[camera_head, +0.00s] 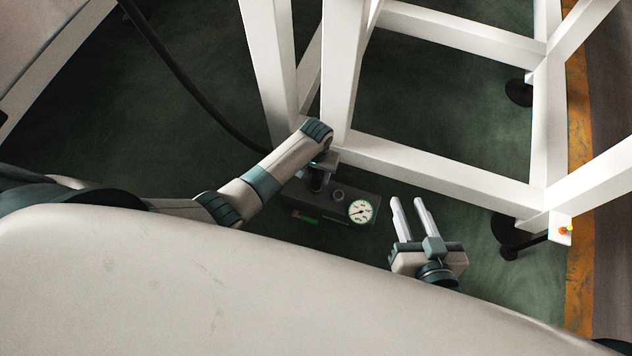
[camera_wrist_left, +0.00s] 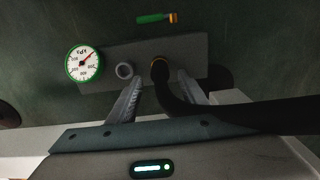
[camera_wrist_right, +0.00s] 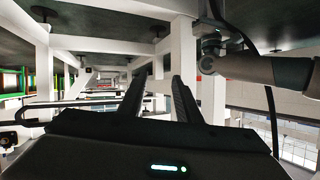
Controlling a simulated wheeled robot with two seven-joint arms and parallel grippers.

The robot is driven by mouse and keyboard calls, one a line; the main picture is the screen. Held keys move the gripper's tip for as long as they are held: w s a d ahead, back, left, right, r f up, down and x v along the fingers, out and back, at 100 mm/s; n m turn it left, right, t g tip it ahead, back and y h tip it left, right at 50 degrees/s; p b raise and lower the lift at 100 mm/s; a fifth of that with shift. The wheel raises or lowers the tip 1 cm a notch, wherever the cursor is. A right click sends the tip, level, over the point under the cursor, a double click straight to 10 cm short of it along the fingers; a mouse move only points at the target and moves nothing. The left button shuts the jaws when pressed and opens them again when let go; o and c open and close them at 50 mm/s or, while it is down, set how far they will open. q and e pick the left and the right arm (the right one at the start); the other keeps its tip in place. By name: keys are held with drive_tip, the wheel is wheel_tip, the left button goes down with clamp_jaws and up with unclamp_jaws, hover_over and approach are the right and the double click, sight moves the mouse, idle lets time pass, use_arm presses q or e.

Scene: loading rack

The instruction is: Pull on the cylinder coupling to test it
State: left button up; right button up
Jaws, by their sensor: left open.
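A grey block (camera_head: 330,205) with a round green-rimmed gauge (camera_head: 361,211) lies on the floor at the rack's foot. In the left wrist view, the black hose (camera_wrist_left: 180,112) meets the block at a dark coupling with a brass-coloured edge (camera_wrist_left: 158,68). A grey ring-shaped port (camera_wrist_left: 125,71) sits between coupling and gauge. My left gripper (camera_wrist_left: 160,85) is open, one finger on each side of the coupling and hose; I cannot tell if they touch it. In the head view my left wrist partly hides the coupling. My right gripper (camera_head: 408,200) is open and empty, right of the block.
White rack legs and beams (camera_head: 440,165) rise just behind the block. A green-handled item (camera_head: 305,217) lies in front of the block. A small plate with a red-and-yellow button (camera_head: 564,230) is at the right. Green floor is clear around my right gripper.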

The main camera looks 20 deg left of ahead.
sight(316, 180)
use_arm(q)
wheel_tip(316, 180, down, 3)
drive_tip(key=shift+r+b, duration=0.1)
drive_tip(key=shift+b, duration=0.7)
drive_tip(key=shift+f, duration=0.5)
use_arm(e)
wheel_tip(316, 180, up, 7)
drive_tip(key=w+a+t+y, duration=0.1)
drive_tip(key=a+t, duration=0.1)
drive_tip(key=t, duration=0.2)
drive_tip(key=shift+w+r+t, duration=0.2)
drive_tip(key=shift+w+t, duration=0.05)
drive_tip(key=shift+t, duration=0.05)
use_arm(q)
drive_tip(key=shift+c, duration=0.6)
drive_tip(key=c, duration=1)
use_arm(e)
drive_tip(key=shift+f, duration=0.1)
use_arm(q)
drive_tip(key=shift+r+p, duration=0.1)
drive_tip(key=shift+p, duration=0.55)
use_arm(e)
drive_tip(key=shift+r, duration=0.85)
idle(2.3)
